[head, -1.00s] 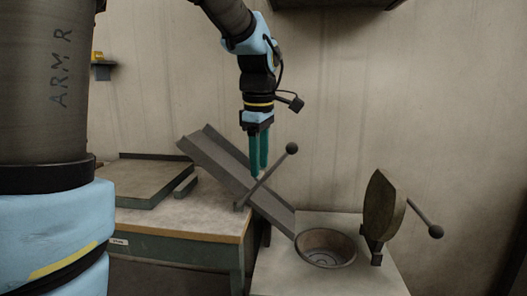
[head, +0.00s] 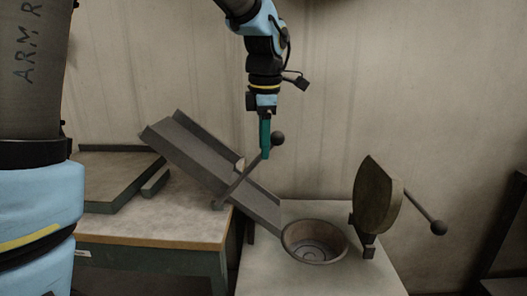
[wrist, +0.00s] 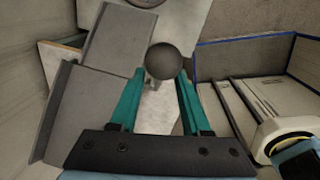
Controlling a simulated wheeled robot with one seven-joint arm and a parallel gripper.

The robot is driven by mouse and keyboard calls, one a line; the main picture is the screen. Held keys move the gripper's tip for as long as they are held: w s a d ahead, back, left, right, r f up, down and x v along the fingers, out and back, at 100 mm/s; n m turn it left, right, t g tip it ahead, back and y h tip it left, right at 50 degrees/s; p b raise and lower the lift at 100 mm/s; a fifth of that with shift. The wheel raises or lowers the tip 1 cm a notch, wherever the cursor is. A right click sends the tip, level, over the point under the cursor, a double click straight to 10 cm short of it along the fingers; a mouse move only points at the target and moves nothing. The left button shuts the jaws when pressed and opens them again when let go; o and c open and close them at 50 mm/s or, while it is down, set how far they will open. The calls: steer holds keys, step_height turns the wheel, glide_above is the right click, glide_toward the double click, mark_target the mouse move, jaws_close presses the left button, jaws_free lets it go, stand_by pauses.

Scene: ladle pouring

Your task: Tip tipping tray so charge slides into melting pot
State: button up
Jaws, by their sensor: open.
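The grey tipping tray (head: 190,155) is tilted, sloping down to the right, its low end at the rim of the round melting pot (head: 300,228). Its rod handle (head: 235,183) rises to a dark ball knob (head: 277,138). My gripper (head: 265,156) points down at the knob, its teal fingers overlapping in the head view. In the wrist view the fingers are apart, with the knob (wrist: 163,62) seen between them toward their tips; contact is not clear. A small pale piece (head: 240,163) shows at the tray; I cannot tell whether it is the charge.
A wooden-topped bench (head: 175,218) stands left, bearing a flat slab (head: 105,180). The pot sits on a pale stand (head: 320,275). A pointed plate with a ball-ended lever (head: 378,195) stands right of the pot. The wall is behind.

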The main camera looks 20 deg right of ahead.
steer(key=shift+w+f, duration=0.15)
steer(key=shift+f, duration=1.25)
steer(key=shift+c, duration=0.3)
jaws_close()
